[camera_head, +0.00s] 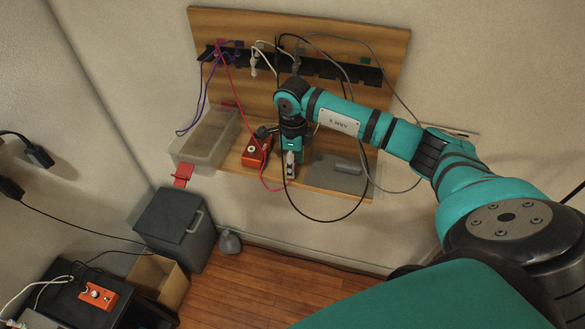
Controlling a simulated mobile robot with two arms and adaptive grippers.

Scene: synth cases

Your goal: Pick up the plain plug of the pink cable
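The pink cable (233,85) hangs from the left part of the black rack (320,68) on the wooden board. It runs down past the orange-red box (257,151) and curves at the shelf's front edge toward my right gripper (291,172). Its lower end is lost close to the fingertips, so its plain plug cannot be made out. My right gripper points down over the shelf, just right of the orange-red box. A small pale grey piece shows at its fingers; whether they grip anything is unclear. My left gripper is out of view.
A clear bin (204,140) stands left on the shelf, with a red piece (182,175) at its front. A grey block (347,165) lies right of my gripper. A black cable (335,219) loops below the shelf. Purple cables (200,102) hang at the left.

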